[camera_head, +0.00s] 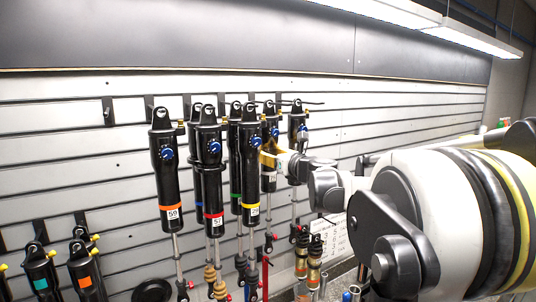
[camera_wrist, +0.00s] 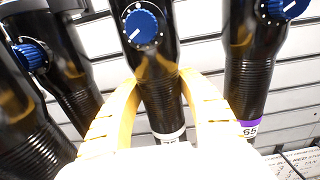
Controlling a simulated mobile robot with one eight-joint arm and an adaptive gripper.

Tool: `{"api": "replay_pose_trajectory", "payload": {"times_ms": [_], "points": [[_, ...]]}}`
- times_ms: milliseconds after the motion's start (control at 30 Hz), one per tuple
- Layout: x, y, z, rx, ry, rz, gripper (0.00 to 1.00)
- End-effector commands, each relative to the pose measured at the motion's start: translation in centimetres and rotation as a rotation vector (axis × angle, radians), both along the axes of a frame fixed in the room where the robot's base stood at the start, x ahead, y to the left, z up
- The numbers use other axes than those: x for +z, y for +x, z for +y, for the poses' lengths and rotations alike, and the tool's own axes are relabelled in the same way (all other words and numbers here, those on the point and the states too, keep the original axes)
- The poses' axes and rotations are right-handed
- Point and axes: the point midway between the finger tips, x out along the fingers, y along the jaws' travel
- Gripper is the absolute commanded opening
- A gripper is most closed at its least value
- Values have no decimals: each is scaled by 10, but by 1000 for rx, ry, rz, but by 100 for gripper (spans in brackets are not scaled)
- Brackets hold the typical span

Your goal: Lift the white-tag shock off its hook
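The white-tag shock (camera_head: 269,184) is a black cylinder hanging in the right part of the row on the slatted wall. My gripper (camera_head: 272,152) has its yellow fingers at the upper part of its body. In the wrist view, the shock (camera_wrist: 157,75) stands between the two yellow fingers (camera_wrist: 160,85), its blue knob above them and its white tag (camera_wrist: 172,136) low between them. The fingertips lie along both sides of the body; whether they press on it cannot be told. Its top and hook are out of the wrist view.
Close neighbours hang on both sides, including a purple-tag shock (camera_wrist: 249,129) at right and a dark shock (camera_wrist: 65,60) at left. Shocks with orange (camera_head: 173,213), red (camera_head: 213,217) and yellow (camera_head: 252,211) tags hang left of my gripper. Gold-bodied shocks (camera_head: 314,262) hang below.

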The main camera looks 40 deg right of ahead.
Motion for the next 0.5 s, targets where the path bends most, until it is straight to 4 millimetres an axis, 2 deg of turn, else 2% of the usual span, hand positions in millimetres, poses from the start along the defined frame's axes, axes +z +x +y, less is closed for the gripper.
{"api": "replay_pose_trajectory", "payload": {"times_ms": [33,67,100,133,200,267,500], "points": [[0,0,0,0,0,0,15],[0,0,0,0,0,0,5],[0,0,0,0,0,0,3],[1,-1,0,0,1,-1,41],[1,-1,0,0,1,-1,19],[1,0,0,0,1,-1,3],[1,-7,0,-1,0,0,3]]}}
